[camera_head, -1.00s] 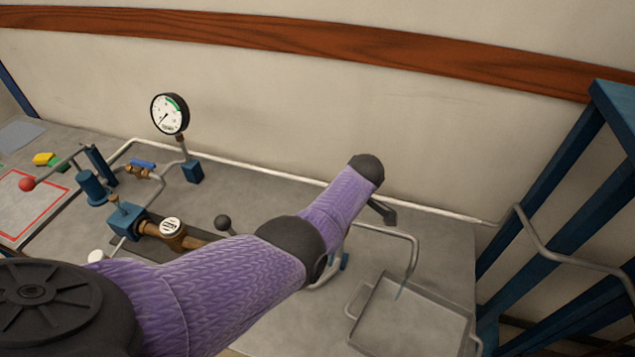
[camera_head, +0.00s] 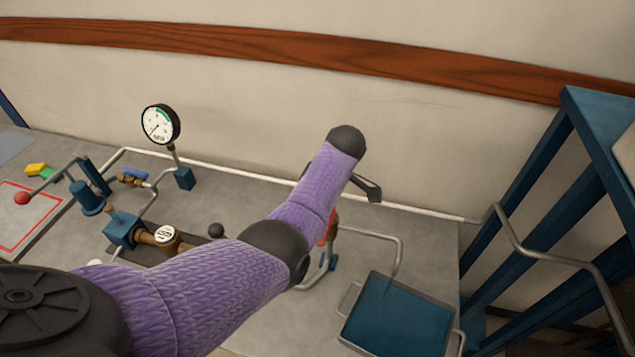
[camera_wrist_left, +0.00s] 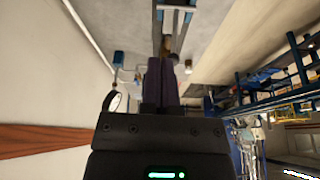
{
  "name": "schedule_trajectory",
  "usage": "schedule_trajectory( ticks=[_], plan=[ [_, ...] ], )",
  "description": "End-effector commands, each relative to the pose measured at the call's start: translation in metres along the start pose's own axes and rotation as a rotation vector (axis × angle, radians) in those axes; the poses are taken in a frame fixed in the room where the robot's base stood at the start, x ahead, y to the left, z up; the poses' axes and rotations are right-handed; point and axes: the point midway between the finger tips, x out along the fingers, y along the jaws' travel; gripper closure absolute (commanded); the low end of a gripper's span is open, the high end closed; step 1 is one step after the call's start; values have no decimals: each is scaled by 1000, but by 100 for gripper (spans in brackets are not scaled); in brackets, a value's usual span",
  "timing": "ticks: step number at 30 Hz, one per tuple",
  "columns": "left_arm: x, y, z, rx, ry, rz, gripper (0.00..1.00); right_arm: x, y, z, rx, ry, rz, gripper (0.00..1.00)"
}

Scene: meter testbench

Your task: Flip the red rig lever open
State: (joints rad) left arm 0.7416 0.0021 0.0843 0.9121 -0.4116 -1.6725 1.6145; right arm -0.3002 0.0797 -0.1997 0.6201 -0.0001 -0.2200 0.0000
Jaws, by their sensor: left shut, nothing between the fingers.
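A small red part (camera_head: 331,228), which may be the red rig lever, shows just right of my left arm's purple sleeve in the head view. Most of it is hidden by the arm, so its angle cannot be told. My left gripper (camera_head: 371,190) is mostly hidden behind the wrist; a dark finger piece shows above and to the right of the red part, apart from it. In the left wrist view my fingers (camera_wrist_left: 161,82) are together with nothing between them. My right gripper is not in view.
A metal tray (camera_head: 344,298) with a teal inside stands at the front right under a bent outlet pipe (camera_head: 398,262). A round gauge (camera_head: 160,124), blue pump (camera_head: 88,198) with red-ball handle (camera_head: 22,198), and brass meter (camera_head: 165,238) are left. A blue frame (camera_head: 520,190) stands right.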

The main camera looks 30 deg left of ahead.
Motion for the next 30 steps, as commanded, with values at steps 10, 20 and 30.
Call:
schedule_trajectory(
  ticks=[10, 20, 30],
  plan=[
    [-28, 1, 0, 0, 0, 0, 100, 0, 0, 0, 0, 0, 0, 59],
    [-28, 1, 1, 1, 0, 0, 100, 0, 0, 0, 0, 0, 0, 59],
    [32, -79, 16, 641, -24, 154, 100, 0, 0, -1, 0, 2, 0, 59]
  ],
)
